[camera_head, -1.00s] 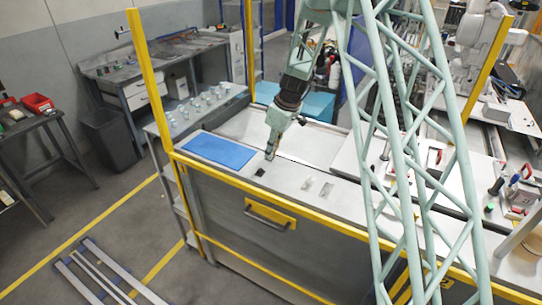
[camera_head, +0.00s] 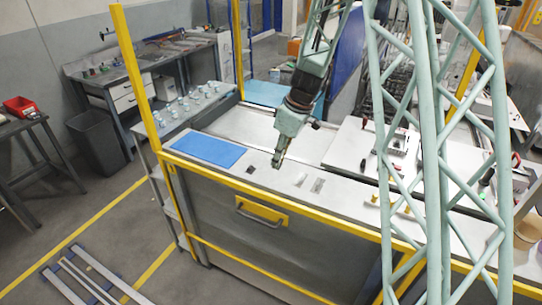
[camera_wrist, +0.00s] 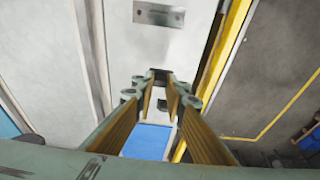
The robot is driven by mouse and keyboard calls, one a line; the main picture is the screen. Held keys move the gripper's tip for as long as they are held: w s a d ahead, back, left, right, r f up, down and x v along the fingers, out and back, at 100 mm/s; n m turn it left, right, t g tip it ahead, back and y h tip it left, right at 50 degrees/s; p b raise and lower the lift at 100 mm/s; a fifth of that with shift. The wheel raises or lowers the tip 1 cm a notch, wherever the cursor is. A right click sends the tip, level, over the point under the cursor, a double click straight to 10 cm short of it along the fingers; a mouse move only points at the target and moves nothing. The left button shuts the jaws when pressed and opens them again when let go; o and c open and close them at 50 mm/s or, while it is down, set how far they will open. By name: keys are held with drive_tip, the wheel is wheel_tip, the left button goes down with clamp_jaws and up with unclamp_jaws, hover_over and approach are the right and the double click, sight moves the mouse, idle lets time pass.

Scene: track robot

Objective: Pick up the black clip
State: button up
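My gripper (camera_head: 277,164) hangs over the bench near its front edge, to the right of the blue mat (camera_head: 207,149). In the wrist view its two fingers (camera_wrist: 158,82) point down towards the bench top. In the head view the clip is too small to make out at the fingertips. A second small dark square (camera_head: 250,169) lies on the bench between the mat and my gripper; it also shows in the wrist view (camera_wrist: 162,104).
White panels with tools (camera_head: 365,150) lie further right.

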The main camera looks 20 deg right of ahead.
drive_tip(key=shift+s+d+r+b, duration=0.1)
drive_tip(key=shift+s+d, duration=0.15)
drive_tip(key=shift+s, duration=0.45)
drive_tip(key=shift+s+d+r+b, duration=0.1)
drive_tip(key=shift+s+d+b, duration=0.1)
drive_tip(key=shift+s, duration=0.5)
drive_tip(key=shift+s+d+b, duration=0.1)
drive_tip(key=shift+s+d, duration=0.15)
drive_tip(key=shift+s, duration=0.45)
drive_tip(key=w+d+r+m+h+p, duration=0.1)
drive_tip(key=w+d+r+m+p, duration=0.2)
drive_tip(key=w+d+m, duration=0.5)
drive_tip(key=w+d+r+m+h+p, duration=0.2)
drive_tip(key=w+d+m, duration=0.6)
drive_tip(key=w, duration=0.5)
drive_tip(key=w+d+r+m+g+h+p, duration=0.1)
drive_tip(key=w+d+r+m+p, duration=0.3)
drive_tip(key=w+d+m, duration=0.4)
drive_tip(key=shift+w+r+h, duration=0.55)
drive_tip(key=shift+w+h, duration=0.05)
drive_tip(key=shift+w, duration=1)
drive_tip(key=shift+s+d, duration=0.1)
drive_tip(key=shift+d, duration=0.1)
